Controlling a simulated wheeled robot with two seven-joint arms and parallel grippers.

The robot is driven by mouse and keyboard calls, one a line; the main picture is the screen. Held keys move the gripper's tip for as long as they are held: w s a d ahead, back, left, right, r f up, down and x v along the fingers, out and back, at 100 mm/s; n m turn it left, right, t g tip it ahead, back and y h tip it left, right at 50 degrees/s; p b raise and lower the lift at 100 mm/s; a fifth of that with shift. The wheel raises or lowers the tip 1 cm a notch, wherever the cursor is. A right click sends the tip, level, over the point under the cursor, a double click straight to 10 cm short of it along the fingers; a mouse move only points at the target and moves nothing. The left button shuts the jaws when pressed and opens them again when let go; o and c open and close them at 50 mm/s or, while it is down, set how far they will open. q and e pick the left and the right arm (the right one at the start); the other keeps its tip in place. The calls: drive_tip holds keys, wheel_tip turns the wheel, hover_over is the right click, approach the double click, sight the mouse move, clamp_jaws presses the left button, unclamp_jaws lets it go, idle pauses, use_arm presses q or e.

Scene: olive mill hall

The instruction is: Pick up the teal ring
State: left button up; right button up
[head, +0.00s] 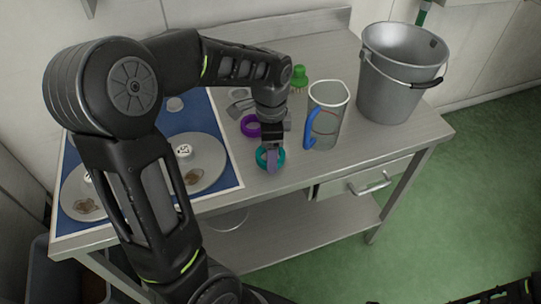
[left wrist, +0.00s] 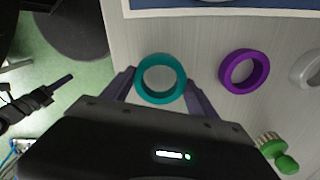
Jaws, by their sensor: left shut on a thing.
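The teal ring (head: 262,158) is near the front edge of the steel table in the head view. It also shows in the left wrist view (left wrist: 160,59), with the two fingers on either side of it. My left gripper (head: 271,158) comes down over the ring from above and is shut on it. In the left wrist view the left gripper (left wrist: 160,84) has its fingers at the ring's outer sides. I cannot tell whether the ring touches the table. My right gripper is not clearly seen.
A purple ring (head: 250,126) lies just behind. A clear jug (head: 326,118) with a blue handle stands to the right, with a metal bucket (head: 398,80) beyond. A green brush (head: 299,78) stands behind. A blue mat (head: 205,124) with plates (head: 210,172) lies to the left.

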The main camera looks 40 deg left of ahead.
use_arm(q)
wheel_tip(320, 180, up, 8)
idle(0.8)
